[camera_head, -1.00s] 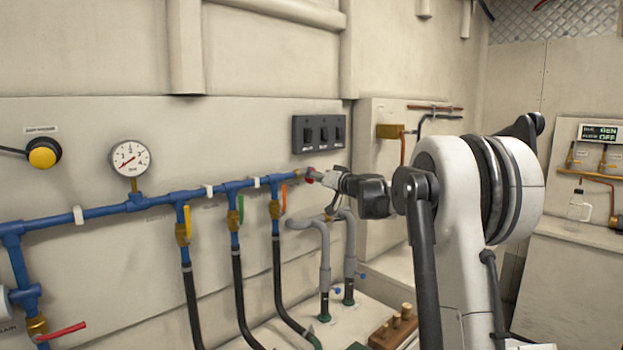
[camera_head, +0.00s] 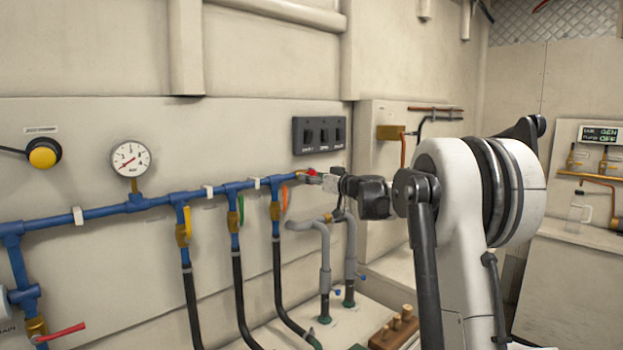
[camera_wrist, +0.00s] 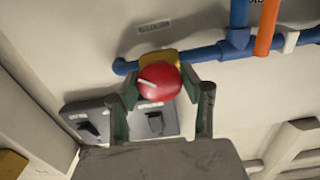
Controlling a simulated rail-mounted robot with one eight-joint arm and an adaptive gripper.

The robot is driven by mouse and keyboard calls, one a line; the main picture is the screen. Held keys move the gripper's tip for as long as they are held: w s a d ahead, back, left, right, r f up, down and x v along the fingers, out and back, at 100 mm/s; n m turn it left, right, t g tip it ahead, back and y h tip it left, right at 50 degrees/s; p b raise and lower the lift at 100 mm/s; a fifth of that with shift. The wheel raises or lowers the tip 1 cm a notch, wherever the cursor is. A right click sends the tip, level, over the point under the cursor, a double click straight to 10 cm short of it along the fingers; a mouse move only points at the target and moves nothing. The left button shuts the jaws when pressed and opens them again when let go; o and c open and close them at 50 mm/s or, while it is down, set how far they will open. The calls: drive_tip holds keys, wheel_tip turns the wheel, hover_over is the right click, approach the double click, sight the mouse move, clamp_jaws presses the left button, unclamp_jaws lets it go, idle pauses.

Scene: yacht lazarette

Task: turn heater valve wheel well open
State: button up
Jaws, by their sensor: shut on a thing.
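The red valve wheel (camera_wrist: 160,81) sits on a brass fitting (camera_wrist: 160,58) at the end of the blue pipe. It has a pale stripe on its face. In the wrist view my gripper (camera_wrist: 161,84) has one finger on each side of the wheel, shut on it. In the head view my gripper (camera_head: 316,179) reaches the right end of the pipe from the right, and only a small red part of the wheel (camera_head: 311,171) shows. A small label (camera_wrist: 154,27) is on the wall near the fitting; its text is not readable.
A dark switch panel (camera_head: 319,132) is on the wall just above the wheel. The blue pipe (camera_head: 107,209) runs left with a gauge (camera_head: 131,158) and several hose valves. Grey pipes (camera_head: 324,245) stand below my gripper. A wooden block with pegs (camera_head: 392,333) is lower down.

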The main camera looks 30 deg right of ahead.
drive_tip(key=o, duration=1.2)
drive_tip(key=v, duration=1.2)
